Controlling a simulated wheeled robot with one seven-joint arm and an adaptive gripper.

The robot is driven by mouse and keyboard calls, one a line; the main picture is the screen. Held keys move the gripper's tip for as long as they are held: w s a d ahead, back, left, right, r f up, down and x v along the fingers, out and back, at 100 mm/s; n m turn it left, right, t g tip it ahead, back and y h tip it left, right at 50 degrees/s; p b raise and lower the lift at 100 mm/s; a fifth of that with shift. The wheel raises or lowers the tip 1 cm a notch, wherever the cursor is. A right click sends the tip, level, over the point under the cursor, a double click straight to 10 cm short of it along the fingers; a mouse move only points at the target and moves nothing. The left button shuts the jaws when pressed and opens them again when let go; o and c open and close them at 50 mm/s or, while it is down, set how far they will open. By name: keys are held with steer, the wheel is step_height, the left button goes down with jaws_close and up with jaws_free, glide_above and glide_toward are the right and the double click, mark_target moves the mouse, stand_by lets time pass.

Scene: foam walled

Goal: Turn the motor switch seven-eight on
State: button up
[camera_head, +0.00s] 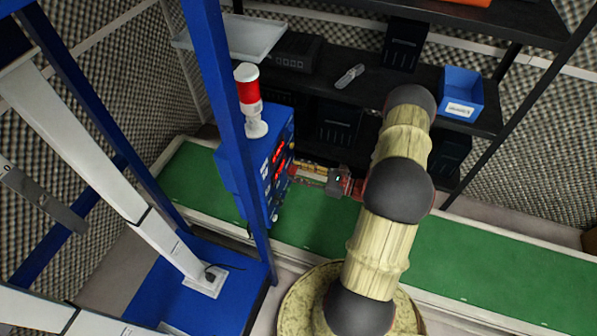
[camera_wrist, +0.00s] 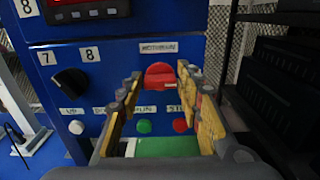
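The blue control box (camera_head: 277,165) stands by the blue post, its front facing right. In the wrist view its panel (camera_wrist: 110,60) fills the left and middle. A red switch (camera_wrist: 160,75) sits under a white label, too blurred to read surely. Its exact turn position is hard to tell. My gripper (camera_wrist: 159,72) is open, with one yellow finger on each side of the red switch. The fingers look close to the panel; I cannot tell whether they touch the switch. In the head view my gripper (camera_head: 298,170) reaches the box's front from the right.
Left of the switch is a black knob (camera_wrist: 71,82) below labels 7 and 8. Below are a green button (camera_wrist: 144,126) and a red button (camera_wrist: 180,125). A red-and-white beacon (camera_head: 250,100) tops the box. A dark shelf (camera_head: 350,90) with a blue bin (camera_head: 461,88) stands behind.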

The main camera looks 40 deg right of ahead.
steer(key=c, duration=0.6)
steer(key=shift+c, duration=0.6)
steer(key=shift+n, duration=0.4)
steer(key=n+b, duration=0.1)
steer(key=n, duration=0.1)
steer(key=shift+f+n+b, duration=0.1)
steer(key=shift+n+b, duration=0.3)
steer(key=n+b, duration=0.4)
steer(key=n, duration=0.3)
steer(key=n+b, duration=0.5)
steer(key=n, duration=0.2)
steer(key=shift+s+a+f, duration=0.1)
steer(key=shift+a+f, duration=0.05)
steer(key=shift+n+b, duration=0.3)
steer(key=shift+b, duration=0.05)
